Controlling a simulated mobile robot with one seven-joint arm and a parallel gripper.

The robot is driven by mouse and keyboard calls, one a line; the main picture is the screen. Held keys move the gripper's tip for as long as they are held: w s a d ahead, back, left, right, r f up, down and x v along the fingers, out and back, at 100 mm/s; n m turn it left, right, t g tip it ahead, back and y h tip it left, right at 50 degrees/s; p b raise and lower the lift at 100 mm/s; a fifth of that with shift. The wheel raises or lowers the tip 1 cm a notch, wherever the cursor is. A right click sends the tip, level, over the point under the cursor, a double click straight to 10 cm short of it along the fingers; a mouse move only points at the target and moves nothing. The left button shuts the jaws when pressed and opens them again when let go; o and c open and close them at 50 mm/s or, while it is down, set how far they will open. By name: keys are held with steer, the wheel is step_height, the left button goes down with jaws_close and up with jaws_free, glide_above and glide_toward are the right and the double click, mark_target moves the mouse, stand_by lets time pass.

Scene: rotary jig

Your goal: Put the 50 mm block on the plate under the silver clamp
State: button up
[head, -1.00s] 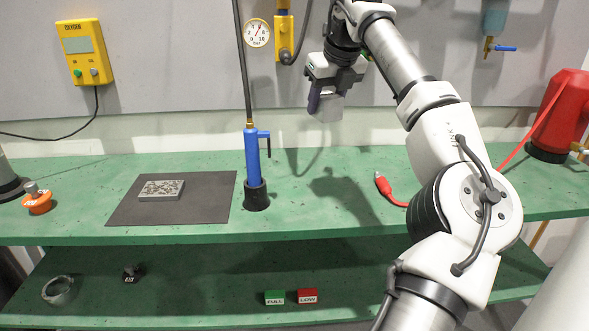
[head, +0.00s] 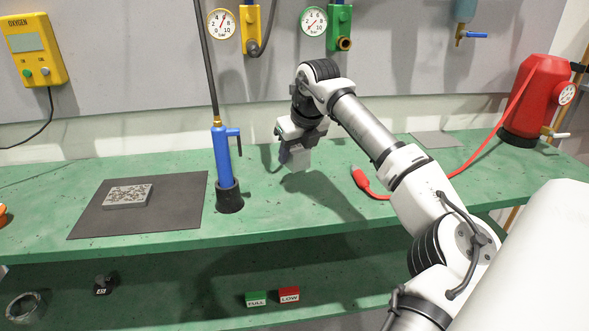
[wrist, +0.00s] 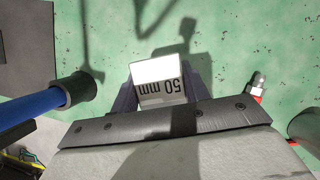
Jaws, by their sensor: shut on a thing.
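My gripper (head: 294,158) is shut on a pale grey block (head: 298,163), above the green bench and right of the blue torch handle. In the wrist view my gripper (wrist: 161,92) shows dark jaws on both sides of the block (wrist: 165,71), whose label reads "50 mm" upside down. The block's far face is bright white. I cannot make out a silver clamp with a plate under it in these frames.
A blue torch handle (head: 223,160) stands upright in a black holder, close to my gripper's left. A speckled slab (head: 128,196) lies on a dark mat (head: 90,220). A red plug (head: 361,178) with its hose lies right. The front-middle bench is clear.

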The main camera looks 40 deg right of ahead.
mark_target(295, 183)
steer(key=shift+f, duration=2.45)
steer(key=shift+f, duration=0.2)
steer(key=o, duration=1.4)
steer(key=shift+c, duration=0.2)
steer(key=shift+r, duration=0.1)
